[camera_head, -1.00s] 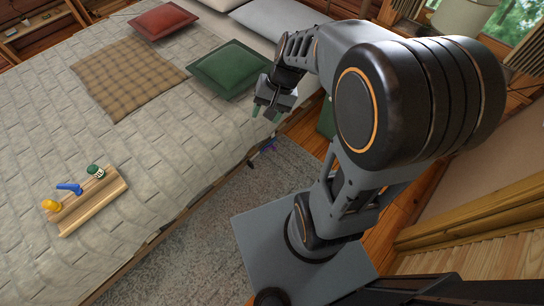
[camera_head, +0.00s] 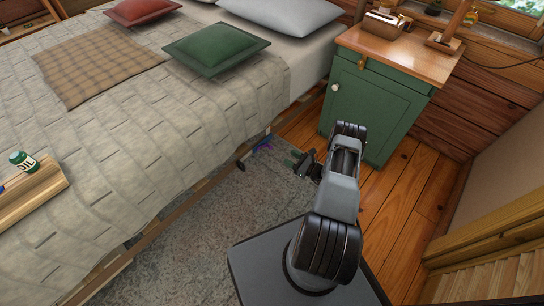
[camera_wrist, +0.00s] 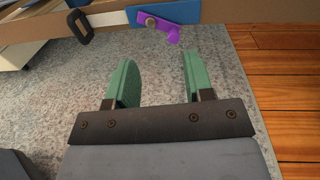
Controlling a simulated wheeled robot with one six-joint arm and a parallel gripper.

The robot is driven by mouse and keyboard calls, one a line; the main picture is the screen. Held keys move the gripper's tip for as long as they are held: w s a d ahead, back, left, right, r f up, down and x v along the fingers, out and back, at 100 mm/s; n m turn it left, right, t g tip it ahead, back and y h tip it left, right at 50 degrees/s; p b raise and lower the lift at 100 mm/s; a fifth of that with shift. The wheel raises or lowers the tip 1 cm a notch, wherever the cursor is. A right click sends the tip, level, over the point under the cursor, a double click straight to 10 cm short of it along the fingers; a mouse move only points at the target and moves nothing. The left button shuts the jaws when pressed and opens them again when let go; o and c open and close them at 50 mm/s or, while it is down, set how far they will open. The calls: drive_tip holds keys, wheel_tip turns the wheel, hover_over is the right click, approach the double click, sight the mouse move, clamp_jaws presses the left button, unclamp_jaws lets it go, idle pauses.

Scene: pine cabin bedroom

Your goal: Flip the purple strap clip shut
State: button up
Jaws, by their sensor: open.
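The purple strap clip (camera_wrist: 154,25) shows at the top of the wrist view, on the bed's side rail. In the head view the clip (camera_head: 263,144) is small, at the bed's lower edge near the green cabinet. My gripper (camera_wrist: 158,72) is open and empty, its two green fingers apart and pointing toward the rail. The clip is beyond the fingertips, not touched. In the head view my gripper (camera_head: 297,157) is low over the rug, just right of the clip.
A black handle-shaped loop (camera_wrist: 79,27) hangs at the rail left of the clip. The green cabinet (camera_head: 375,105) stands behind my arm at the right. The bed (camera_head: 130,160) fills the left. The grey rug (camera_head: 195,240) has free room in front of the rail.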

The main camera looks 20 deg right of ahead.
wheel_tip(320, 180, down, 4)
drive_tip(key=m+t+h+b, duration=0.1)
drive_tip(key=m+h, duration=0.1)
drive_tip(key=b+x, duration=0.4)
drive_tip(key=x, duration=0.8)
drive_tip(key=shift+w+d+r, duration=0.1)
drive_tip(key=shift+d, duration=0.05)
clamp_jaws()
